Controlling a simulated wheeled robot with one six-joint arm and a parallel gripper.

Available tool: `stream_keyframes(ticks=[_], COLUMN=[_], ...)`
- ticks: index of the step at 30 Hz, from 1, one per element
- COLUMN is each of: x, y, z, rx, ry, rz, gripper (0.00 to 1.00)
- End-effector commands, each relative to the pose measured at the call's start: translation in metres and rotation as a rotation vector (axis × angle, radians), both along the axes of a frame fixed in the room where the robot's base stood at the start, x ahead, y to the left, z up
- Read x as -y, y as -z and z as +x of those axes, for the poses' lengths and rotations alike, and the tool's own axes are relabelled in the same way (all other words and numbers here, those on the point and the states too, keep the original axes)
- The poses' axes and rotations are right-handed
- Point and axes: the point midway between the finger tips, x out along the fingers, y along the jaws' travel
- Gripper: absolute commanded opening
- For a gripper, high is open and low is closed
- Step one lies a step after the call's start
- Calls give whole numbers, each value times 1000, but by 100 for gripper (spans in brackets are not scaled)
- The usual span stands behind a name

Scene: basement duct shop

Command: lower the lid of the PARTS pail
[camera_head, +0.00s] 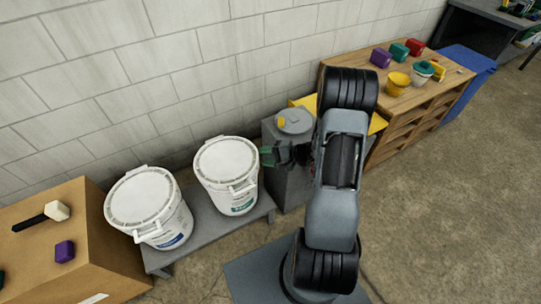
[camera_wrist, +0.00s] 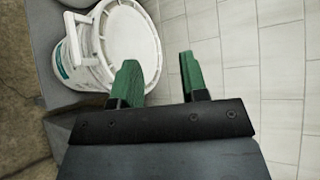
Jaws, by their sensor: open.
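Two white pails stand side by side on a low grey bench: a left pail (camera_head: 165,235) with a blue label and a right pail (camera_head: 238,202) with a green label. The lettering is too small to read, so I cannot tell which is PARTS. Both white lids, left (camera_head: 140,196) and right (camera_head: 226,160), look flat on their pails. My gripper (camera_head: 268,156), with green fingers, is open and empty just right of the right pail's rim. In the wrist view, a pail (camera_wrist: 75,60) and its white top (camera_wrist: 128,40) lie beyond and left of my open fingers (camera_wrist: 160,78).
A wooden box (camera_head: 70,225) with a mallet (camera_head: 50,213) and a purple block (camera_head: 65,251) stands left. A grey cabinet (camera_head: 285,180) is behind my arm. A wooden workbench (camera_head: 400,115) holds coloured items. The white block wall (camera_head: 200,70) runs close behind the pails.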

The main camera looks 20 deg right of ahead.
Motion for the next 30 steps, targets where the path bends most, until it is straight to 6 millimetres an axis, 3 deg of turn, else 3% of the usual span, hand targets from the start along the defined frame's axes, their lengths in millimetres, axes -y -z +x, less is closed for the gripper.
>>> stream_keyframes(ticks=[6, 25, 28, 30], x=[10, 10, 14, 25], y=[-4, -4, 4, 18], z=[-8, -8, -8, -4], rx=[-1, 17, 67, 108], ry=[1, -7, -25, -13], rz=[0, -14, -110, -261], gripper=[40, 40, 40, 40])
